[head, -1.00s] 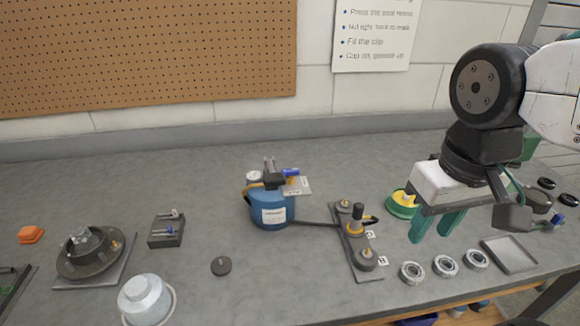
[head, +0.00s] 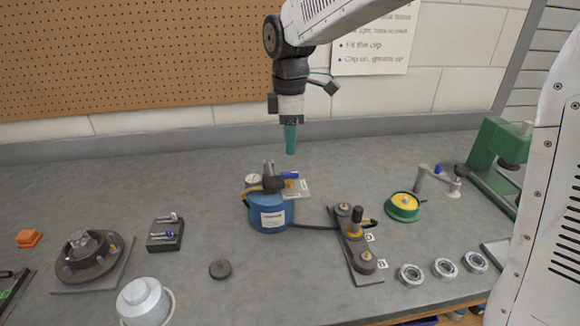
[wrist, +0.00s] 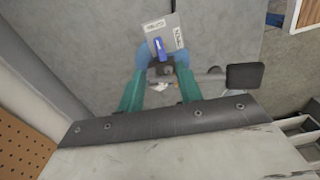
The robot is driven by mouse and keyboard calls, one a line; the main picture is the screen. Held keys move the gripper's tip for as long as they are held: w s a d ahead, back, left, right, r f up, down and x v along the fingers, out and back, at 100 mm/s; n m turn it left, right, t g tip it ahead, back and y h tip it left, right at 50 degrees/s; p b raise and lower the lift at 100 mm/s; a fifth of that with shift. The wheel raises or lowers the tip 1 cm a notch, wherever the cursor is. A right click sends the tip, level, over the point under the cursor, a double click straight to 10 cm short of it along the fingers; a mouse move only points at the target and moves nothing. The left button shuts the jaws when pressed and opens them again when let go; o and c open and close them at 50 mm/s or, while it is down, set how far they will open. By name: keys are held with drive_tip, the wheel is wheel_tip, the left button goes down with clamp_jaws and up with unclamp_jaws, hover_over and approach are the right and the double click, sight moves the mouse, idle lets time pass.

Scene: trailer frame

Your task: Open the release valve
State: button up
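The blue pump (head: 270,215) stands on the grey bench, with a gauge and metal posts on top. A small blue lever (head: 290,175), which looks like the release valve handle, sits at its top right by a pale label plate (head: 299,189). The lever (wrist: 160,47) also shows in the wrist view, lying over the plate, whose text is too small to read surely. My gripper (head: 290,152) points down above the pump, clear of the lever. In the wrist view, its green fingers (wrist: 159,76) are apart, with nothing held between them.
A black hose runs from the pump to a plate with posts (head: 361,262) on its right. A green and yellow dish (head: 404,206), several bearing rings (head: 445,268) and a green press (head: 495,160) stand further right. A hub (head: 88,258) and small block (head: 166,232) are left.

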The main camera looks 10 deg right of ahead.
sight(290, 173)
drive_tip(key=shift+f+n, duration=0.35)
drive_tip(key=shift+n, duration=0.05)
wheel_tip(290, 173, down, 7)
drive_tip(key=shift+f, duration=0.2)
clamp_jaws()
